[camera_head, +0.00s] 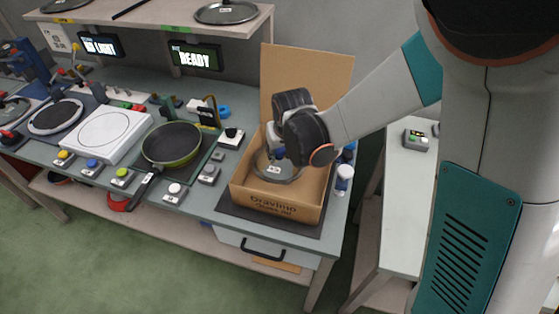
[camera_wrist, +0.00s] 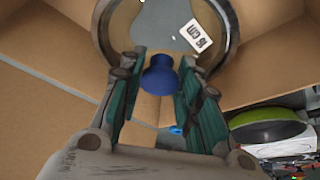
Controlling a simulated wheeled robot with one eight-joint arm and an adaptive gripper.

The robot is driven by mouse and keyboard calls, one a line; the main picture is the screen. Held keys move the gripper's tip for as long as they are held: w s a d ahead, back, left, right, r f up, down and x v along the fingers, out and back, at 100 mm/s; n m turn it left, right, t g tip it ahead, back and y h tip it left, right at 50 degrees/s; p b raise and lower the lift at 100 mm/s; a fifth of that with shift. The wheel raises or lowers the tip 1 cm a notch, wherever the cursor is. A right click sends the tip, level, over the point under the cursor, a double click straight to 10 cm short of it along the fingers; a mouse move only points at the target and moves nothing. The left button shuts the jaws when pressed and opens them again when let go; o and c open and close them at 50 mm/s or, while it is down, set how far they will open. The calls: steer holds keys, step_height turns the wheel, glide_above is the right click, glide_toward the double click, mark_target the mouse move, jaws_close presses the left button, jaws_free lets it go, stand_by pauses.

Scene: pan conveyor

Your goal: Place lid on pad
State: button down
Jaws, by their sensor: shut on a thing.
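The lid is clear glass with a metal rim, a blue knob and a white label reading 16 CM. In the head view the lid (camera_head: 284,176) is inside the open cardboard box, partly hidden by my gripper (camera_head: 278,150). In the wrist view the lid (camera_wrist: 232,22) fills the top centre, and my gripper (camera_wrist: 162,68) is shut on its blue knob (camera_wrist: 160,80). A dark mat (camera_head: 262,222) lies under the box, and another dark mat (camera_head: 207,158) lies under the frying pan; I cannot tell which is the pad.
The cardboard box (camera_head: 240,192) has a tall raised back flap. A green-rimmed pan (camera_head: 171,145) sits left of it, then a white hotplate (camera_head: 106,134). Several button boxes line the front edge. A white bottle (camera_head: 343,179) stands right of the box. The shelf above holds other lids (camera_head: 226,12).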

mark_target(280, 156)
steer(key=shift+f+b, duration=0.8)
steer(key=shift+f, duration=0.75)
steer(key=shift+f, duration=0.15)
steer(key=c, duration=1.2)
jaws_free()
steer(key=p+v, duration=0.8)
steer(key=v, duration=0.4)
steer(key=shift+s, duration=0.1)
